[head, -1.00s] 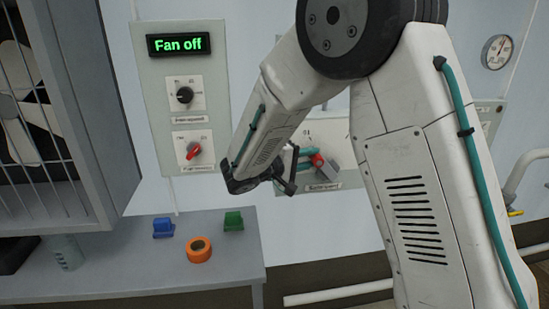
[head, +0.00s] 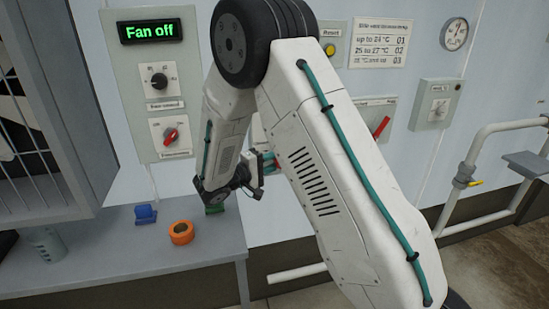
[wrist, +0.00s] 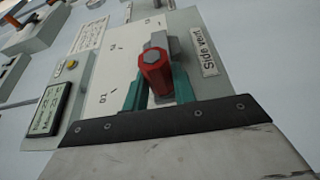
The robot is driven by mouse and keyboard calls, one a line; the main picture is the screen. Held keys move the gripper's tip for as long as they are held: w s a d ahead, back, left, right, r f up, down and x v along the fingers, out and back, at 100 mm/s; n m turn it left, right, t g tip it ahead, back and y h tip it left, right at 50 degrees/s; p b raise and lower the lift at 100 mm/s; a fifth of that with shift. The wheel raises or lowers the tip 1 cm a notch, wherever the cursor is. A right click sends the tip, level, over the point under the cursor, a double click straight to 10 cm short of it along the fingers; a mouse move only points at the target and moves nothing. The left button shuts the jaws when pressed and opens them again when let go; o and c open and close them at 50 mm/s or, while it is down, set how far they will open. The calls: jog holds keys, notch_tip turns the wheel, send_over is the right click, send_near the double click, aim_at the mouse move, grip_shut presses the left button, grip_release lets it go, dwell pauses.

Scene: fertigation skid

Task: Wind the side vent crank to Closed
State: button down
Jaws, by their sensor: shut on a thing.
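The side vent crank shows in the wrist view as a grey arm with a red knob (wrist: 154,70) on a pale panel (wrist: 115,65) labelled "Side vent" (wrist: 202,51). The panel has scale marks, too small to read fully. My gripper (wrist: 160,88) is shut on the red knob, one teal finger on each side of it. In the head view my gripper (head: 264,165) is at the wall beyond my arm, which hides the crank and most of its panel. Which mark the crank points to cannot be told.
A display box (wrist: 52,110) is beside the panel in the wrist view. In the head view, a bench (head: 110,262) holds a blue block (head: 145,214), an orange ring (head: 181,232) and a green block (head: 214,209). A red lever (head: 381,127) and pipes (head: 470,185) are at right.

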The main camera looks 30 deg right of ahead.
jog(key=shift+s+f, duration=0.25)
jog(key=shift+f, duration=0.75)
jog(key=c, duration=2.2)
grip_release()
jog(key=c, duration=1.1)
grip_release()
jog(key=shift+c, duration=0.2)
jog(key=shift+a, duration=0.1)
jog(key=shift+w+r, duration=0.15)
jog(key=a, duration=0.7)
jog(key=shift+s+a, duration=0.25)
jog(key=shift+s, duration=0.2)
jog(key=shift+n, duration=0.3)
